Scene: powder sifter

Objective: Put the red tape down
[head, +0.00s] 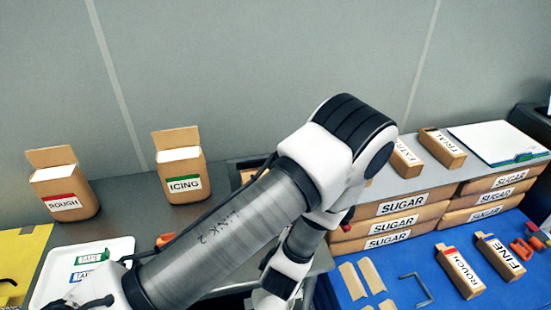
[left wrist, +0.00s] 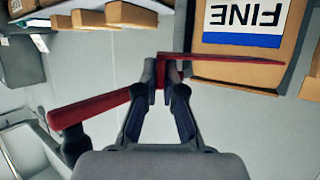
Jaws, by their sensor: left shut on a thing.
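In the left wrist view my left gripper (left wrist: 161,78) is shut, with its fingertips on a thin red strip, the red tape (left wrist: 225,60). The tape stretches to the right from the fingertips, in front of or close to a cardboard box labelled FINE (left wrist: 243,25) with a blue stripe; whether they touch is unclear. A thicker red bar (left wrist: 90,108) shows left of the fingers; I cannot tell whether it belongs to the tape. In the head view my left arm hides the gripper and the tape. My right gripper is not in view.
The back counter holds a ROUGH box (head: 65,190), an ICING box (head: 183,178) and a white tray (head: 115,250) with tags. SUGAR boxes (head: 402,205) are stacked at right. The blue mat (head: 515,295) carries ROUGH (head: 460,271) and FINE (head: 499,257) boxes and flat pieces.

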